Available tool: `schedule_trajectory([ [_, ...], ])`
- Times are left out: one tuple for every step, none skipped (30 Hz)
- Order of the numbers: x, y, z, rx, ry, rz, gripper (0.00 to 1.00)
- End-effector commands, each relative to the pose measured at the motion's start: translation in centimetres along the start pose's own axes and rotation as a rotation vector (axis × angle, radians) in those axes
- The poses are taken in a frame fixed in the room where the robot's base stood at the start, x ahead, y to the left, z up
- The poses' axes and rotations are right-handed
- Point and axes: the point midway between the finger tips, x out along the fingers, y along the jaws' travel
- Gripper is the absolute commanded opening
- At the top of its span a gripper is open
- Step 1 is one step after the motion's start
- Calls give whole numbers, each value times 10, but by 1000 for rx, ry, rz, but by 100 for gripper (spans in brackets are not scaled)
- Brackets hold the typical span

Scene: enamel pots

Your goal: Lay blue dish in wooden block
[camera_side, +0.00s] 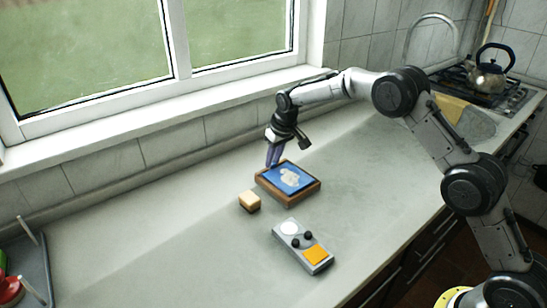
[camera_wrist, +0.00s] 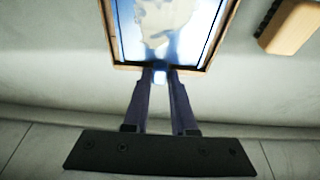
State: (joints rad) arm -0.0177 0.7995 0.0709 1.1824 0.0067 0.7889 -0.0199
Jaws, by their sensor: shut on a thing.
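The blue dish (camera_side: 298,183) looks like a flat blue panel with a pale, cloud-like shape. It lies within the raised brown rim of the wooden block (camera_side: 291,200), and whether it is fully seated is unclear. In the wrist view the dish (camera_wrist: 196,48) shows inside the thin wooden rim (camera_wrist: 118,65). My gripper (camera_side: 272,165) is at the block's back-left edge, pointing down. In the wrist view its fingertips (camera_wrist: 160,72) are close together, shut on a small pale-blue bit at the dish's near edge. The fingers hide part of that edge.
A small wooden piece (camera_side: 249,202) with a dark bristly side in the wrist view (camera_wrist: 292,26) lies left of the block. A grey box (camera_side: 303,246) with knobs and an orange square lies in front.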

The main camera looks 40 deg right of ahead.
Motion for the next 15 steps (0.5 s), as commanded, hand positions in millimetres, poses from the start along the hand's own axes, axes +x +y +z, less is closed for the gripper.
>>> schedule_trajectory([
  [0, 0, 0, 0, 2, 0, 0],
  [1, 0, 0, 0, 2, 0, 0],
  [1, 0, 0, 0, 2, 0, 0],
  [1, 0, 0, 0, 2, 0, 0],
  [1, 0, 0, 0, 2, 0, 0],
  [1, 0, 0, 0, 1, 0, 0],
  [2, 0, 0, 0, 1, 0, 0],
  [2, 0, 0, 0, 1, 0, 30],
  [2, 0, 0, 0, 1, 0, 37],
  [2, 0, 0, 0, 1, 0, 43],
  [2, 0, 0, 0, 0, 0, 48],
  [2, 0, 0, 0, 0, 0, 55],
  [2, 0, 1, 0, 0, 0, 60],
  [2, 0, 1, 0, 0, 0, 60],
  [2, 0, 1, 0, -1, 0, 60],
])
